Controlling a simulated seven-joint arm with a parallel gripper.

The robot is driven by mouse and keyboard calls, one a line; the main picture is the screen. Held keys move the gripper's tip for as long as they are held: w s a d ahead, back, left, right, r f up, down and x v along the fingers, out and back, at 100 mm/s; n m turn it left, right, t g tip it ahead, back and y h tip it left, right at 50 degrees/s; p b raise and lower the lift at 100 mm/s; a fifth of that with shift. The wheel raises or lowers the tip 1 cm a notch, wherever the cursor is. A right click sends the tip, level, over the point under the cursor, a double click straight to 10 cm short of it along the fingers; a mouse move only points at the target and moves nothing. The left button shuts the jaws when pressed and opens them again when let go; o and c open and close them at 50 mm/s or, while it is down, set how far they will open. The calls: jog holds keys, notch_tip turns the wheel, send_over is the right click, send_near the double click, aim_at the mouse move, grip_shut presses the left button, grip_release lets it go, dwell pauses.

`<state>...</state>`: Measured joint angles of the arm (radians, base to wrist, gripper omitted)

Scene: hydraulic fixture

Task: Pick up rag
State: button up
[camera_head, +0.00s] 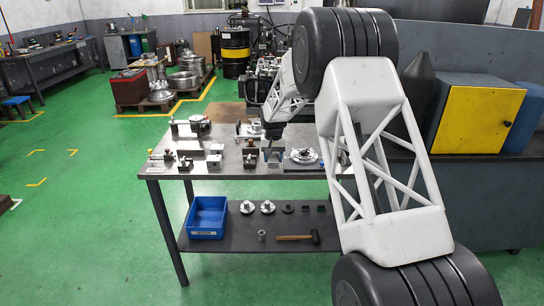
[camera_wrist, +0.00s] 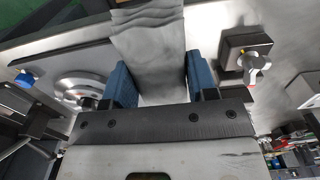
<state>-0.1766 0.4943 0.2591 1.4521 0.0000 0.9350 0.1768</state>
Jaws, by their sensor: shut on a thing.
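The rag (camera_wrist: 150,40) is a grey, creased cloth in the wrist view. It lies between the blue finger pads of my gripper (camera_wrist: 160,76) and extends toward the top edge of the picture. My gripper is shut on it. In the head view my gripper (camera_head: 272,136) points down over the back middle of the workbench (camera_head: 180,168). I cannot make out the rag clearly there. Whether it still touches the bench I cannot tell.
A round metal flange (camera_wrist: 85,85) lies left of the fingers, and a dark block with a metal knob (camera_wrist: 252,62) stands to the right. Several fixture parts crowd the bench top. The lower shelf holds a blue bin (camera_head: 207,218) and a hammer (camera_head: 298,238).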

jog(key=s+d+r, duration=0.1)
jog(key=s+d, duration=0.1)
jog(key=s, duration=1)
jog(key=shift+s, duration=0.1)
dwell(0.4)
jog(key=o, duration=0.4)
jog(key=shift+r, duration=0.1)
jog(key=c, duration=0.5)
jog(key=shift+o, duration=0.2)
jog(key=w+d+r, duration=0.3)
jog(key=w+d, duration=0.4)
jog(key=w, duration=0.1)
jog(key=w+d+r, duration=0.3)
jog(key=w+d, duration=0.4)
jog(key=w, duration=0.2)
